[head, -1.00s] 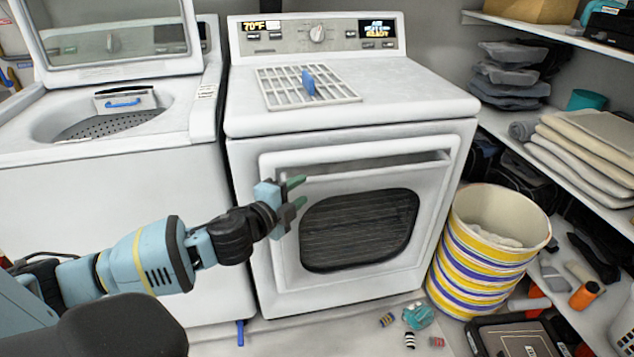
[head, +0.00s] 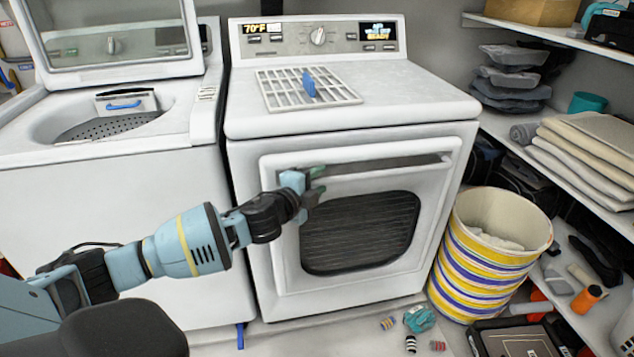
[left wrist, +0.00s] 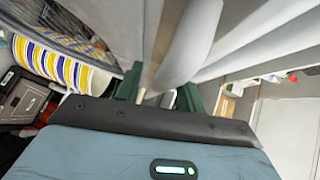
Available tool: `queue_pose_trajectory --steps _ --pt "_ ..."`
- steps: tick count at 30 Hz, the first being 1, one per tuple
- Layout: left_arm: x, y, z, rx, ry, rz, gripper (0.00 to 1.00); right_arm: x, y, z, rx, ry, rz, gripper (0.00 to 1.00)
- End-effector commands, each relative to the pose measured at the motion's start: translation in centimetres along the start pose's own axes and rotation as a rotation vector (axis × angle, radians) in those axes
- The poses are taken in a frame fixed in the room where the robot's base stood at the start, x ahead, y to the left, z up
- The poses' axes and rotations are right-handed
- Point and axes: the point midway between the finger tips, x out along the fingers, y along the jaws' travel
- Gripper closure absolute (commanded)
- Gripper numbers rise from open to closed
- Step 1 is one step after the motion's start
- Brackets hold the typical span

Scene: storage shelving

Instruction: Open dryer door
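The white dryer (head: 262,225) stands in the middle of the head view with its door (head: 283,265) shut. The door has a dark window (head: 360,232) and a recessed slot with a handle bar (head: 400,160) along its top. My left gripper (head: 318,180) is in front of the left end of the slot. In the left wrist view its green fingers (left wrist: 160,95) are apart, with the pale handle bar (left wrist: 190,45) ahead and between them. I cannot tell whether they touch it. My right gripper is not in view.
An open washer (head: 100,185) stands left of the dryer. A striped basket (head: 475,265) stands close to the dryer's right front corner. Small items (head: 415,320) lie on the floor before the dryer. Shelves with folded towels (head: 585,155) line the right side.

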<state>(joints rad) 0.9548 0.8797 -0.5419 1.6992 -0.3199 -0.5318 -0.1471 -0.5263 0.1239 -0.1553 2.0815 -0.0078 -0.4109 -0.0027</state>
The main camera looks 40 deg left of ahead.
Motion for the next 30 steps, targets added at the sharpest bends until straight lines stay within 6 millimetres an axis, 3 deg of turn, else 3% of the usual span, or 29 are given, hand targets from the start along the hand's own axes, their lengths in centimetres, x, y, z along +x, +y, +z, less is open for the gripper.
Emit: queue_pose_trajectory --steps 4,13,30 --pt "-0.01 0.01 -0.01 0.0 0.0 0.0 0.61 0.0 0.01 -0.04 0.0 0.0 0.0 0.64" --pt "-0.03 0.02 -0.01 0.0 0.0 0.0 1.0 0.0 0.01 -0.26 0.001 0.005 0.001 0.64" --pt "-0.23 0.19 -0.77 -0.004 -0.013 0.0 1.0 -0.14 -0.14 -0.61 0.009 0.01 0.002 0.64"
